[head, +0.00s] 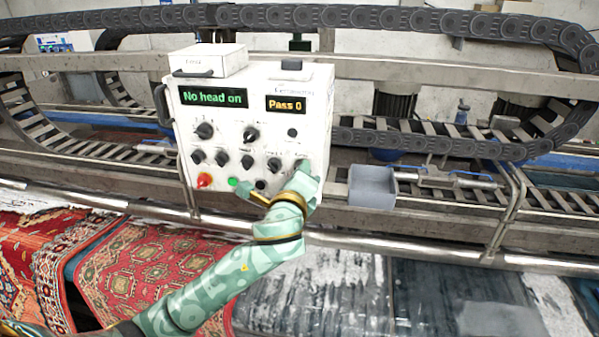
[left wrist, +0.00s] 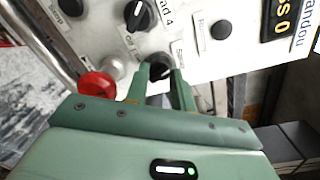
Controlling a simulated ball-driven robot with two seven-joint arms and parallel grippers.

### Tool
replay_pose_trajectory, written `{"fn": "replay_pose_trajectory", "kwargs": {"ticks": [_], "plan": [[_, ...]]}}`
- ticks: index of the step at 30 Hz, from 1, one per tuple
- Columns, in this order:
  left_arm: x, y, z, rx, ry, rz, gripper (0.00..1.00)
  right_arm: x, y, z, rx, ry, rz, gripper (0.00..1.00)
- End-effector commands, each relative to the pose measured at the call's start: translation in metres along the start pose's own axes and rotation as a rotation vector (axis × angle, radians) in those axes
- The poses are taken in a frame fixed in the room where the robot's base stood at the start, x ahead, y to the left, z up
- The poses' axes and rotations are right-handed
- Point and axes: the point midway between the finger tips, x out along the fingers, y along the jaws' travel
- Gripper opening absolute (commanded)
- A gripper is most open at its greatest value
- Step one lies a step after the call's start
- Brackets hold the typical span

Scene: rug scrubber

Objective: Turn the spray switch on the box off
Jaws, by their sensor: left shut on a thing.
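The white control box (head: 232,125) stands at the rail with black rotary knobs and two displays, "No head on" and "Pass 0". My left gripper (head: 303,176) is at its lower right corner, covering part of the lower knob row. In the left wrist view my left gripper (left wrist: 160,80) has its two green fingers closed on the sides of a small black knob (left wrist: 157,67). The label beside this knob is too blurred to read surely, and the fingers partly hide it. My right gripper is not in view.
A red knob (head: 204,181) and a lit green button (head: 232,183) are low on the box. A grey open bin (head: 372,187) stands right of it. A metal rail (head: 400,247) runs in front. Rugs (head: 150,268) lie below. A cable chain (head: 440,20) loops behind.

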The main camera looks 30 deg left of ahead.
Motion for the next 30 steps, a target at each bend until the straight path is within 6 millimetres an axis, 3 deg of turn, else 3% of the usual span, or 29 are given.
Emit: {"fn": "replay_pose_trajectory", "kwargs": {"ticks": [15, 30], "plan": [[-0.0001, 0.0005, 0.0003, -0.334, 0.021, 0.002, 0.02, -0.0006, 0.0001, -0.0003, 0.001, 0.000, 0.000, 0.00], [0.0000, 0.0001, 0.0005, -0.398, 0.026, 0.002, 0.02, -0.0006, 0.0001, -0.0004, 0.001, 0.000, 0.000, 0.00]]}}
